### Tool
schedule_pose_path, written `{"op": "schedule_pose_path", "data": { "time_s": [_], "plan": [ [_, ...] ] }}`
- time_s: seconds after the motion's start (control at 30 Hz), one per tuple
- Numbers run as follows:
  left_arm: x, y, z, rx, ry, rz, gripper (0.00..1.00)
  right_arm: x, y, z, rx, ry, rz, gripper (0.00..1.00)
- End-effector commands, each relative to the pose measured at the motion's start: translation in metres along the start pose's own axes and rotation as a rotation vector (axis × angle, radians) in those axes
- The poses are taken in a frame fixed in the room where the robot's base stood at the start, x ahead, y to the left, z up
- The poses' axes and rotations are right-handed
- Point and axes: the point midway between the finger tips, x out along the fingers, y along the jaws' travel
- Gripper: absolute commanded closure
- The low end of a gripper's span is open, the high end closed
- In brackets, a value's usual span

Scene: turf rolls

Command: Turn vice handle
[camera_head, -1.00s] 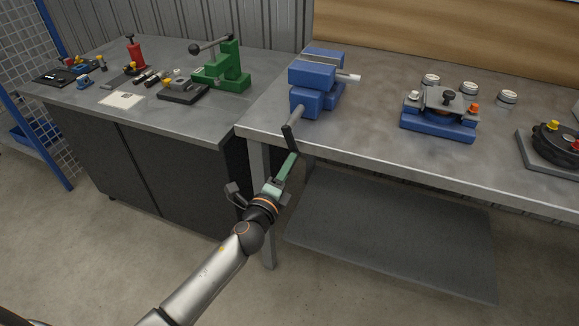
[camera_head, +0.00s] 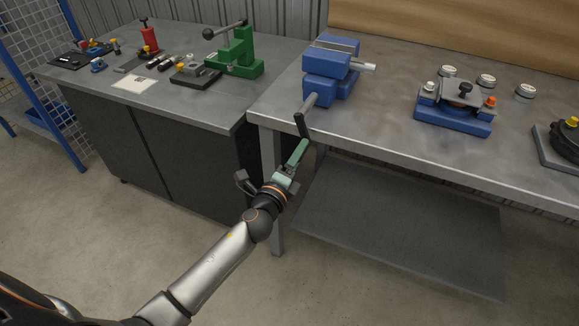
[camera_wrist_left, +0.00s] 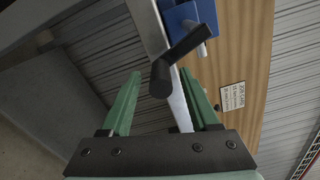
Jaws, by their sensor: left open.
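The blue vice (camera_head: 330,62) stands at the left end of the right-hand bench. A grey shaft (camera_head: 310,103) comes out of its front and carries a black crank handle (camera_head: 302,124), which hangs past the bench's front edge. My left gripper (camera_head: 304,144) is just below the handle. In the left wrist view the handle (camera_wrist_left: 184,52) reaches toward the camera, its round end between the green fingertips of the left gripper (camera_wrist_left: 160,74). The fingers stand apart, and I see no clear contact with the handle. Part of the vice (camera_wrist_left: 188,16) shows at the top there. My right gripper is out of view.
The bench edge (camera_head: 380,152) lies close to my left gripper, with a lower shelf (camera_head: 400,215) beneath. A blue fixture (camera_head: 455,118) and white-capped jars stand to the right. The left bench (camera_head: 190,105) holds a green press (camera_head: 238,55). The floor in front is open.

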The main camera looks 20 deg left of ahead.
Motion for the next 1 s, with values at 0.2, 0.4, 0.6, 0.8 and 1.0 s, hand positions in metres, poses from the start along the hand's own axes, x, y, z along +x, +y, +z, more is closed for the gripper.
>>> {"op": "schedule_pose_path", "data": {
  "time_s": [0.2,0.4,0.6,0.8,1.0],
  "plan": [
    [-0.033,0.002,0.000,0.000,0.000,0.003,0.38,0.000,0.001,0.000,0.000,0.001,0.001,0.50],
    [-0.072,0.002,0.000,0.001,0.000,0.003,0.38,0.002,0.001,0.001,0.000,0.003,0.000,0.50],
    [-0.103,0.002,0.000,0.000,-0.001,0.002,0.38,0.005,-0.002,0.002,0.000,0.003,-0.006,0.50],
    [-0.118,0.001,0.001,0.001,-0.002,0.001,0.38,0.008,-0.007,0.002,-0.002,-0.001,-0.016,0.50],
    [-0.120,0.000,0.001,0.001,-0.002,0.000,0.38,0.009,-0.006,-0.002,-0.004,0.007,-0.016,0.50]
  ]
}}
